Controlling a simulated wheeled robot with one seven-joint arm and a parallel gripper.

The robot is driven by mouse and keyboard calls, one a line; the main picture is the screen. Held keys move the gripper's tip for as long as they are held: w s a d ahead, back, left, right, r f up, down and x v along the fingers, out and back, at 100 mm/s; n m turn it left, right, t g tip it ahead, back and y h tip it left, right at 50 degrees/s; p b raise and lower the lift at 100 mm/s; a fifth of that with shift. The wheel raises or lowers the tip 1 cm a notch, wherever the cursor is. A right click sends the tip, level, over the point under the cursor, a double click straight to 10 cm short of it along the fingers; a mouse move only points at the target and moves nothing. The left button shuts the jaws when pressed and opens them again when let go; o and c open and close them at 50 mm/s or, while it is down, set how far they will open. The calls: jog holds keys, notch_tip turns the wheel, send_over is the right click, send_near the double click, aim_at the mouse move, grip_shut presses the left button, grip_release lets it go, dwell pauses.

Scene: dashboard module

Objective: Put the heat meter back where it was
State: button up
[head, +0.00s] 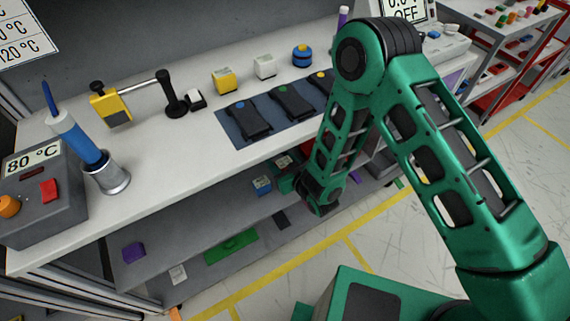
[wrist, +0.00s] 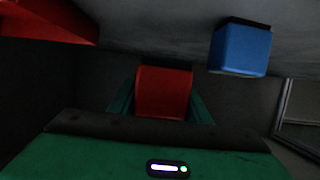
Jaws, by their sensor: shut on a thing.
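My gripper (wrist: 163,100) is shut on a red block (wrist: 163,88), which sits between its two green fingers in the wrist view. No display or label shows on the block, so I cannot tell from its face that it is the heat meter. In the head view my arm reaches down in front of the bench, with its end at the lower shelf. There the fingers and the held block are mostly hidden. A blue box (wrist: 240,48) is apart from the gripper, at upper right in the wrist view; a blue block (head: 261,185) shows on the lower shelf in the head view.
Another red thing (wrist: 48,20) shows at upper left in the wrist view. The bench top (head: 165,155) above holds a blue mat (head: 232,130) and a grey station (head: 40,205).

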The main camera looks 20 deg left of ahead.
aim_at(285, 157)
jog(key=shift+w, duration=0.3)
jog(key=shift+w+d+f, duration=0.45)
jog(key=shift+w+f, duration=0.1)
jog(key=shift+f, duration=0.1)
jog(key=shift+w+d+f, duration=0.15)
jog(key=shift+w, duration=0.3)
jog(key=shift+f, duration=2)
jog(key=o, duration=1.2)
jog(key=shift+s, duration=0.1)
jog(key=v, duration=1.2)
jog(key=shift+r, duration=0.1)
